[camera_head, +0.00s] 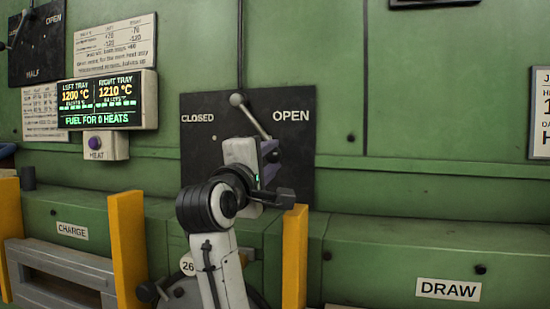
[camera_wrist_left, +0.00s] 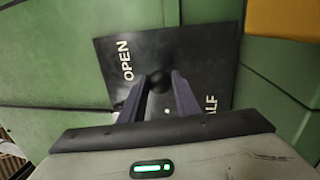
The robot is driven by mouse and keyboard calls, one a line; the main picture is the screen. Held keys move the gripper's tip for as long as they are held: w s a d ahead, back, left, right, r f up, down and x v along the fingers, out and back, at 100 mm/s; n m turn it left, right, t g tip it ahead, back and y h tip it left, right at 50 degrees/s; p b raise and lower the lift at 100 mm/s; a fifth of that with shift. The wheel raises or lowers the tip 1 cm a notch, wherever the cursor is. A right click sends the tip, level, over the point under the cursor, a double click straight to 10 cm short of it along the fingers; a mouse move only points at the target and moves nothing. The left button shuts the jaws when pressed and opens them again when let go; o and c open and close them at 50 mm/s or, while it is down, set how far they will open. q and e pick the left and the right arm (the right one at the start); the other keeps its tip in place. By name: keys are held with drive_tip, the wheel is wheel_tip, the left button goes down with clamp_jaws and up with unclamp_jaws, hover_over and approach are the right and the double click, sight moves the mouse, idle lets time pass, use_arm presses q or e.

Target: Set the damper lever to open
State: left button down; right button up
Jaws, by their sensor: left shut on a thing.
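The lever (camera_head: 255,121) stands in front of a black panel (camera_head: 205,160) marked CLOSED at the left and OPEN at the right. Its grey ball end points up and left, and its rod slants down right behind my left gripper (camera_head: 270,163). In the left wrist view, the lever's dark round knob (camera_wrist_left: 160,80) sits between the two fingers of my left gripper, which is shut on it. There the knob lies between the words OPEN and HALF, the latter partly covered by a finger. My arm hides the panel's lower middle in the head view. My right gripper is out of view.
A second black panel (camera_head: 42,62) with its own lever is at the upper left. A lit display (camera_head: 107,100) and a HEAT button box (camera_head: 105,146) are near it. Yellow posts (camera_head: 295,250) stand below the panel. The green wall at the right is mostly clear.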

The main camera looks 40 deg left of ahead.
use_arm(q)
drive_tip(key=shift+r, duration=0.1)
drive_tip(key=c, duration=1.4)
unclamp_jaws()
drive_tip(key=shift+o, duration=0.2)
drive_tip(key=shift+s+d, duration=0.1)
drive_tip(key=b+v, duration=0.2)
drive_tip(key=v, duration=0.8)
drive_tip(key=shift+b, duration=0.4)
